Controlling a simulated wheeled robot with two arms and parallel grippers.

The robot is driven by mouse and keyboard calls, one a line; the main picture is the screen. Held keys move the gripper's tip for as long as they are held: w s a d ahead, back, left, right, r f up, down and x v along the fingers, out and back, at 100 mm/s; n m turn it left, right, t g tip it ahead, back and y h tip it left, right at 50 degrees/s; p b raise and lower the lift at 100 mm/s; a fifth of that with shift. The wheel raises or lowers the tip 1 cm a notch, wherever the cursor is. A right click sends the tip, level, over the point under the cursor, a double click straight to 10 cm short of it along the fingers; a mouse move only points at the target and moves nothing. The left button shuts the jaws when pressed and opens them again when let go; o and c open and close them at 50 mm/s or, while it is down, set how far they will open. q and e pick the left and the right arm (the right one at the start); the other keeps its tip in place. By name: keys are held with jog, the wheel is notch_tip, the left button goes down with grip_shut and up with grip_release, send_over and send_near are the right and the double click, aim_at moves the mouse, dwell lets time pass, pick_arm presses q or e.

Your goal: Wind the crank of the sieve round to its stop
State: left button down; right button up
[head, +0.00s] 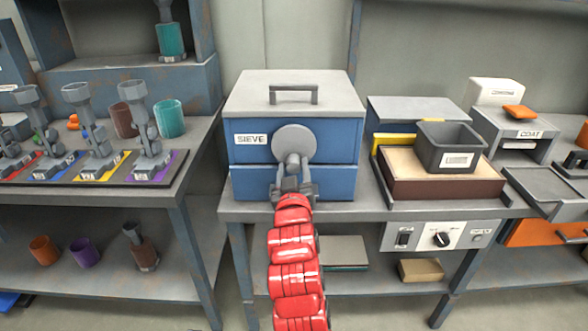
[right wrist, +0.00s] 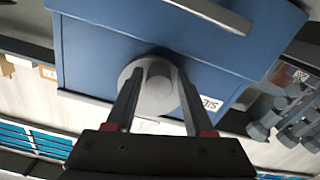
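The sieve is a blue box (head: 247,179) with a grey lid and a SIEVE label, standing on the bench. Its crank has a round grey disc (head: 296,138) on the front face, with a knob (head: 292,161) sticking out low on the disc. The crank knob also shows in the right wrist view (right wrist: 158,88). My right gripper (head: 292,180) reaches the crank from below and in front. My left gripper is not in view.
Right of the sieve, a dark grey bin (head: 449,147) stands on a brown box (head: 440,184). A control panel (head: 433,236) sits under the bench edge. The left bench holds several grey tools on coloured mats and cups (head: 169,118). A gap separates the benches.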

jog(key=shift+o, duration=0.9)
jog(key=s+p, duration=1.3)
jog(key=s, duration=0.4)
jog(key=shift+s+p, duration=0.25)
jog(key=shift+p, duration=0.15)
